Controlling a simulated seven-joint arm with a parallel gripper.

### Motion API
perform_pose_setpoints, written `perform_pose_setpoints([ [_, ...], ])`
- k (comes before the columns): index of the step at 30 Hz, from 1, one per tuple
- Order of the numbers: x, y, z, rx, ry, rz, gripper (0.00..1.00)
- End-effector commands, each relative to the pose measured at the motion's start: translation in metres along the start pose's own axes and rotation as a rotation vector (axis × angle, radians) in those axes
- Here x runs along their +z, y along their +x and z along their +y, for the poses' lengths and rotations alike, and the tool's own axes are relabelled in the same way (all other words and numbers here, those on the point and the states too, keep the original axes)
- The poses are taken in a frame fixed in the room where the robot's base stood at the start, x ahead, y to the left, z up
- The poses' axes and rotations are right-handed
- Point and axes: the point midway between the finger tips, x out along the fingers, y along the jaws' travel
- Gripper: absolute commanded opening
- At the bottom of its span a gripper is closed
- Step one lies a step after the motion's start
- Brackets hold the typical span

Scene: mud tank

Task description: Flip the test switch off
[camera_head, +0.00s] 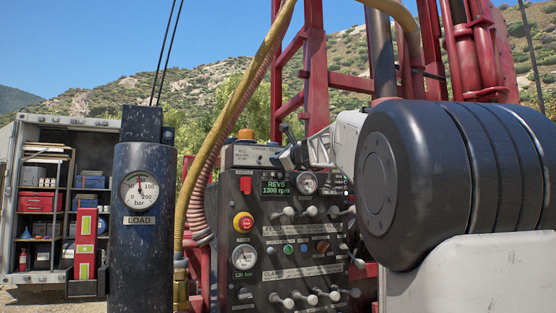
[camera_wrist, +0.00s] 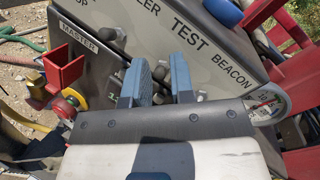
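The control panel (camera_head: 262,215) stands in the middle of the head view, with a sloped switch box (camera_head: 247,155) along its top. The test switch (camera_wrist: 160,73) is a small dark toggle below the word TEST, partly hidden. My gripper (camera_wrist: 158,80) is open, its two blue-grey fingers on either side of the toggle with a gap between them. Contact cannot be told. In the head view my gripper (camera_head: 296,155) is at the right end of the switch box.
Other toggles (camera_wrist: 112,32) sit close to the left finger. A red guard (camera_wrist: 62,70) and a red knob stand at the left. A round gauge (camera_wrist: 268,98) is at the right. A black LOAD cylinder (camera_head: 140,230) and yellow hose (camera_head: 215,130) stand left of the panel.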

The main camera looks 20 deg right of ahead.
Motion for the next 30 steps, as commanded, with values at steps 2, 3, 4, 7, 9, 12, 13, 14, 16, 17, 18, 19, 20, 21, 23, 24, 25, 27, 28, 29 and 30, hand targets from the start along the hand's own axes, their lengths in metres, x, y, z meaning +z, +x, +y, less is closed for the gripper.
perform_pose_setpoints([
  [2, 0.0002, 0.0001, -0.0001, 0.000, 0.000, 0.000, 0.23],
  [3, 0.0002, 0.0000, -0.0001, 0.000, 0.000, 0.000, 0.23],
  [4, 0.0002, -0.0001, -0.0001, 0.000, 0.000, 0.000, 0.23],
  [7, 0.0002, -0.0001, -0.0001, 0.000, 0.000, 0.000, 0.21],
  [9, 0.0002, -0.0002, -0.0001, 0.000, 0.000, 0.000, 0.10],
  [12, 0.0002, -0.0002, -0.0001, 0.000, 0.000, 0.000, 0.00],
  [13, 0.0002, -0.0003, -0.0001, 0.000, 0.000, 0.000, 0.00],
  [14, 0.0002, -0.0003, -0.0001, 0.000, 0.000, 0.000, 0.00],
  [16, 0.0002, -0.0003, 0.0000, 0.000, 0.000, -0.001, 0.00],
  [17, 0.0002, -0.0003, 0.0000, -0.001, -0.001, -0.002, 0.00],
  [18, 0.0002, -0.0003, 0.0002, -0.002, -0.002, -0.004, 0.00],
  [19, 0.0002, -0.0004, 0.0003, -0.004, -0.003, -0.006, 0.00],
  [20, 0.0002, -0.0004, 0.0005, -0.006, -0.005, -0.010, 0.00],
  [21, 0.0003, -0.0005, 0.0007, -0.011, -0.007, -0.016, 0.00],
  [23, 0.0001, -0.0006, 0.0013, -0.019, -0.013, -0.028, 0.00],
  [24, -0.0004, -0.0005, 0.0018, -0.025, -0.018, -0.036, 0.00],
  [25, -0.0008, -0.0004, 0.0021, -0.031, -0.020, -0.043, 0.00],
  [27, -0.0016, -0.0002, 0.0028, -0.045, -0.030, -0.060, 0.00],
  [28, -0.0016, -0.0003, 0.0029, -0.051, -0.032, -0.068, 0.00],
  [29, -0.0018, -0.0003, 0.0032, -0.057, -0.038, -0.075, 0.00],
  [30, -0.0021, -0.0004, 0.0035, -0.066, -0.043, -0.085, 0.00],
])
